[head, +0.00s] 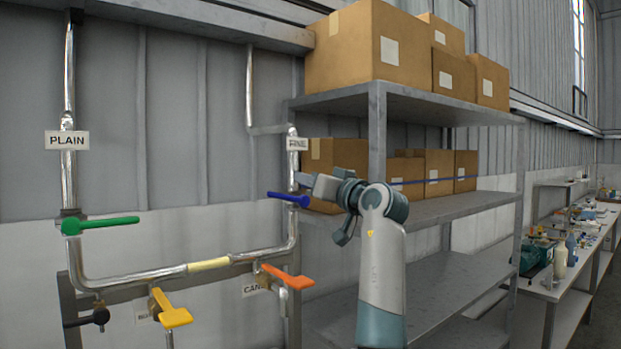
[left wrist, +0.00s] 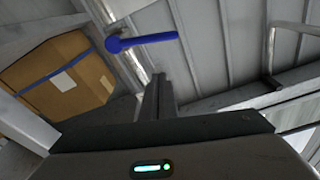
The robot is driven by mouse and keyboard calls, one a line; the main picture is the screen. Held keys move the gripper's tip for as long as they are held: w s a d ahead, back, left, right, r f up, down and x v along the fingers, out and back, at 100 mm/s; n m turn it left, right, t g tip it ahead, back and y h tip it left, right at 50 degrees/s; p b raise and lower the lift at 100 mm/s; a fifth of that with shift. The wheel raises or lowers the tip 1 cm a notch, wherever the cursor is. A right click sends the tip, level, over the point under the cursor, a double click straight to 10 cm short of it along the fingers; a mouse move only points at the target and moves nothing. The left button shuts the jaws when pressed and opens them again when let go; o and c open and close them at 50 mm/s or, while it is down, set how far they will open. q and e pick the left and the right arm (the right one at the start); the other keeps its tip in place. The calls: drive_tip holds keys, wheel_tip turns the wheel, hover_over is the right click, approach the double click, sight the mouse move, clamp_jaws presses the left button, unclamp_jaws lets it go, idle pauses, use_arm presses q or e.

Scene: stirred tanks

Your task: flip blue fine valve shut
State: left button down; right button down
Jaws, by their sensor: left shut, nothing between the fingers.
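The blue valve handle (head: 285,198) sits on the vertical silver pipe (head: 293,228) under a small white label (head: 297,144) that seems to read FINE. The handle lies about level, across the pipe, with its free end to the left. In the left wrist view the blue handle (left wrist: 148,40) shows whole, beyond the fingertips and apart from them in the picture. My left gripper (head: 303,180) is shut and empty, just above and right of the handle's hub in the head view. Its closed fingers (left wrist: 158,92) show in the left wrist view. I cannot tell whether they touch the pipe. My right gripper is not in view.
A grey metal shelf (head: 450,210) with cardboard boxes (head: 345,55) stands close to the right of the pipe. A green handle (head: 110,222), a yellow handle (head: 172,310) and an orange handle (head: 288,277) sit on the same pipework. The wall left of the blue handle is clear.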

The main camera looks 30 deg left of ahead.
sight(283, 197)
use_arm(q)
drive_tip(key=p+x, duration=0.3)
drive_tip(key=x, duration=0.3)
drive_tip(key=f+p, duration=0.1)
drive_tip(key=f, duration=0.1)
drive_tip(key=s+f+p, duration=0.1)
drive_tip(key=f, duration=0.1)
drive_tip(key=shift+a, duration=0.15)
drive_tip(key=f+b, duration=0.1)
drive_tip(key=b, duration=0.2)
drive_tip(key=f+n+b, duration=0.1)
drive_tip(key=b, duration=0.2)
drive_tip(key=shift+s, duration=0.3)
drive_tip(key=shift+a, duration=0.1)
